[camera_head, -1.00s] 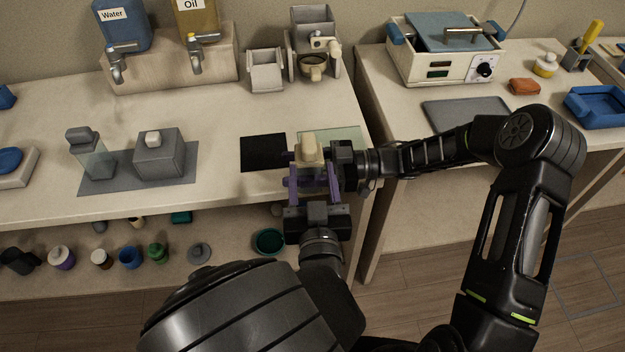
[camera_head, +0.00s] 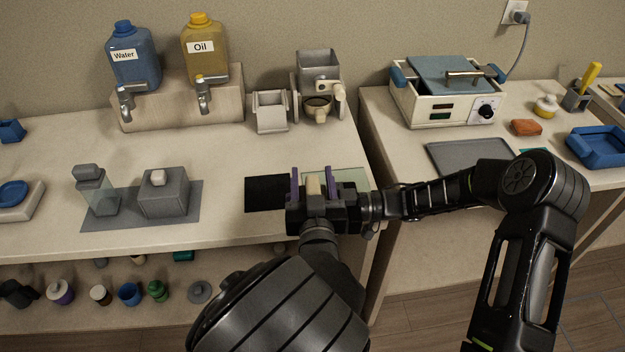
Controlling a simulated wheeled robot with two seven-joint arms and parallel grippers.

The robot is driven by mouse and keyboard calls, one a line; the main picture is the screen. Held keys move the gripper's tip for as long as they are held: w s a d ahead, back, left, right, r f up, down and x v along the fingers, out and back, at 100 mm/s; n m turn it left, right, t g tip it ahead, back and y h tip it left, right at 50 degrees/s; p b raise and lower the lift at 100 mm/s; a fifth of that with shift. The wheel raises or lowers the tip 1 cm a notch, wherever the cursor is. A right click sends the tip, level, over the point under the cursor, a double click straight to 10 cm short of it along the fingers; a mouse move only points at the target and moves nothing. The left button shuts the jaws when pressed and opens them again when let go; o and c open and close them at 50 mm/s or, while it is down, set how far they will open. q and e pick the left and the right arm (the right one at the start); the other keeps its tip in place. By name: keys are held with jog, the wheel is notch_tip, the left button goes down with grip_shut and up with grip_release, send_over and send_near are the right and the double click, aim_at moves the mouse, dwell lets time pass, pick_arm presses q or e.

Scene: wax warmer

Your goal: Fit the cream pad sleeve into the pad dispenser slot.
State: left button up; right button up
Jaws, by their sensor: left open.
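A small cream block (camera_head: 313,187), which looks like the pad sleeve, shows upright between the purple fingers of my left gripper (camera_head: 312,173). The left gripper is open, with one finger on each side of the block; I cannot tell whether they touch it. My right gripper (camera_head: 350,203) comes in from the right at the same spot. Its fingers are hidden behind the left gripper, so its hold on the block is not visible. A grey open-topped box (camera_head: 270,112) at the back of the table may be the pad dispenser; its slot is not clear.
A grey hopper unit (camera_head: 318,75) stands beside the grey box. A black mat (camera_head: 262,193) and a pale green plate (camera_head: 350,179) lie near the grippers.

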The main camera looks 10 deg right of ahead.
pick_arm(q)
grip_shut()
dwell(0.4)
pick_arm(e)
jog(key=o, duration=1.5)
jog(key=shift+o, duration=0.2)
jog(key=shift+d, duration=0.1)
jog(key=d, duration=1.1)
jog(key=shift+s+d, duration=0.4)
